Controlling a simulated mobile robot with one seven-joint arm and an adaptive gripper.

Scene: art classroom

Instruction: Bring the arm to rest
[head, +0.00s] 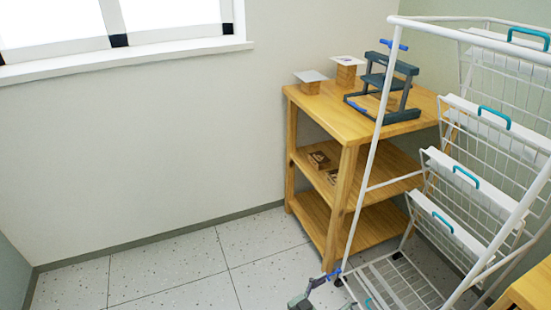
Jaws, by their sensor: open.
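A grey piece with a blue bar (318,283) is cut off by the bottom edge, just left of the wire rack's foot. It resembles the press on the shelf in colour, but too little of it shows to tell what it is.
A wooden shelf unit (347,190) stands against the wall. On its top are a grey press with a blue handle (383,83) and two small wooden blocks (346,74) with flat tops. A white wire rack (450,100) fills the right. The tiled floor (190,270) at left is clear.

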